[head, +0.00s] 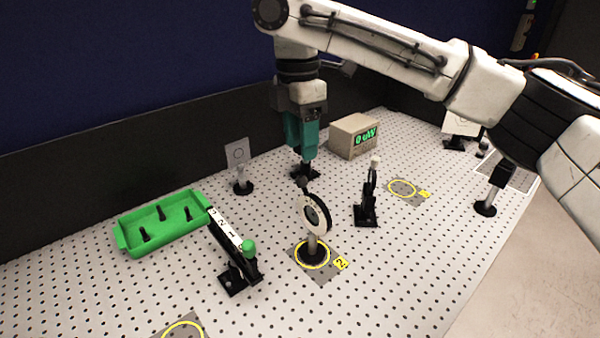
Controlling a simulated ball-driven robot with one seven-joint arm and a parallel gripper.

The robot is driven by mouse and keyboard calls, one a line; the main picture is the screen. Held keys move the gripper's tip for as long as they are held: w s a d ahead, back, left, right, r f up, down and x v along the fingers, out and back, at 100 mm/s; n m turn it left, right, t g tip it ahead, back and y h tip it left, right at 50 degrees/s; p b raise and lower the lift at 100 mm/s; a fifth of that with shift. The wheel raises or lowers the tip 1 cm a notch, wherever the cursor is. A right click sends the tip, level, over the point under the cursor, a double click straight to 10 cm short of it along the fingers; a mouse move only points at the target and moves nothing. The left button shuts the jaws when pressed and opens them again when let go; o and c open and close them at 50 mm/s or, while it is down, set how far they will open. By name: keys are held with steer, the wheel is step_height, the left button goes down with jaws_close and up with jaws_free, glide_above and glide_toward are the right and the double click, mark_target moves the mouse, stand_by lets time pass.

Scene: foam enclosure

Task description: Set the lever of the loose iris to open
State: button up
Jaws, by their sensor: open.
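The iris (315,213) is a disc with a pale face and black rim, upright on a silver post. Its black base stands inside the yellow ring marked 2. A small dark knob (302,183), seemingly the lever's end, sticks up at the disc's upper left. Which lever setting this is cannot be told from here. My gripper (304,155) has teal fingers pointing down, above and behind the knob in the picture. It is open and appears apart from the iris. A black base (304,173) shows below the fingers; whatever stands on it is mostly hidden.
A black mount with a white-tipped lever (370,190) stands just right of the iris. A green-knobbed mount with a numbered bar (238,255) is at left. A green tray (125,240), a card on a post (238,155) and a display box (353,136) stand farther back.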

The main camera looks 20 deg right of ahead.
mark_target(302, 176)
steer(key=f, duration=0.7)
steer(key=shift+s+f, duration=0.25)
steer(key=shift+f, duration=0.05)
jaws_close()
stand_by(0.4)
